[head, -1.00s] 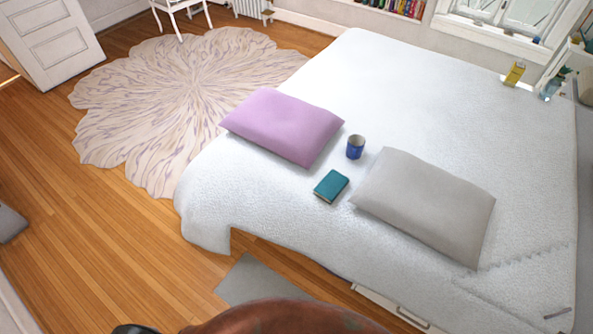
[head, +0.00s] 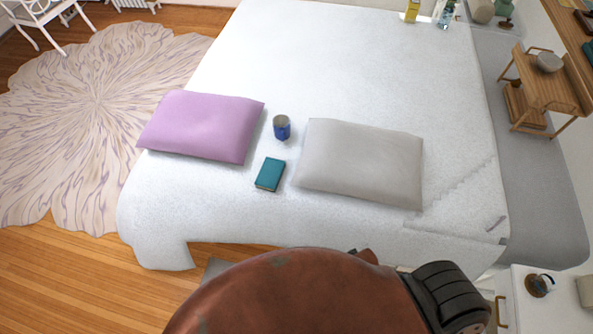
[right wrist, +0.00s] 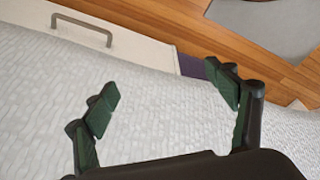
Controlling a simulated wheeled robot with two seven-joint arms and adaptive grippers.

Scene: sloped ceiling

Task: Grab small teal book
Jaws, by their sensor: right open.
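The small teal book (head: 270,174) lies flat on the white bed, between the purple pillow (head: 203,126) and the grey pillow (head: 360,163). A blue cup (head: 282,127) stands just behind it on the bed. My right gripper (right wrist: 170,95) shows in the right wrist view, open and empty, with its two dark green fingers spread over the white bed cover. The book is not in the right wrist view. In the head view my reddish-brown arm covers the bottom middle, and no gripper fingers show. My left gripper is not in view.
The bed (head: 330,60) fills the middle, with its near edge just beyond my arm. A patterned rug (head: 95,110) lies at the left on the wood floor. A white cabinet (head: 560,310) stands at bottom right. A drawer handle (right wrist: 83,29) shows in the right wrist view.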

